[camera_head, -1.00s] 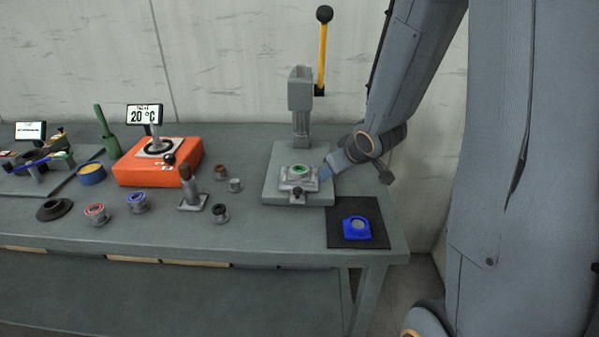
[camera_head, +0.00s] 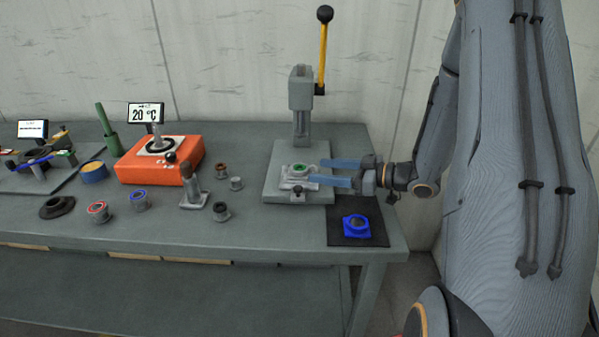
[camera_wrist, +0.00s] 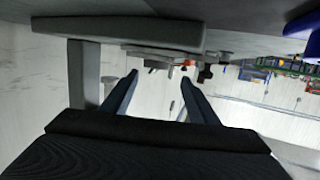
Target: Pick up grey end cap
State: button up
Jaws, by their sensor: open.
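Small grey pieces stand on the bench in the head view. One plain grey cylinder (camera_head: 236,184) may be the grey end cap, but I cannot tell for sure. A dark grey ringed piece (camera_head: 221,212) stands in front of it. My gripper (camera_head: 316,170) is open, its two blue fingers pointing left, at the right side of the press fixture (camera_head: 298,186). That fixture carries a green-ringed part (camera_head: 301,169). Nothing shows between the fingers in the wrist view (camera_wrist: 159,78).
The press (camera_head: 302,95) with its yellow lever (camera_head: 322,55) rises behind the fixture. A blue square part (camera_head: 356,226) lies on a black mat (camera_head: 374,206) at the right. An orange heater (camera_head: 190,152) and red- and blue-ringed parts (camera_head: 98,212) are to the left.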

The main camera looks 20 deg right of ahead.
aim_at(301, 168)
jog(key=p+x, duration=0.2)
jog(key=x, duration=0.3)
jog(key=shift+w+a+f, duration=0.15)
jog(key=shift+w, duration=0.2)
jog(key=shift+c, duration=0.4)
jog(key=c, duration=1.1)
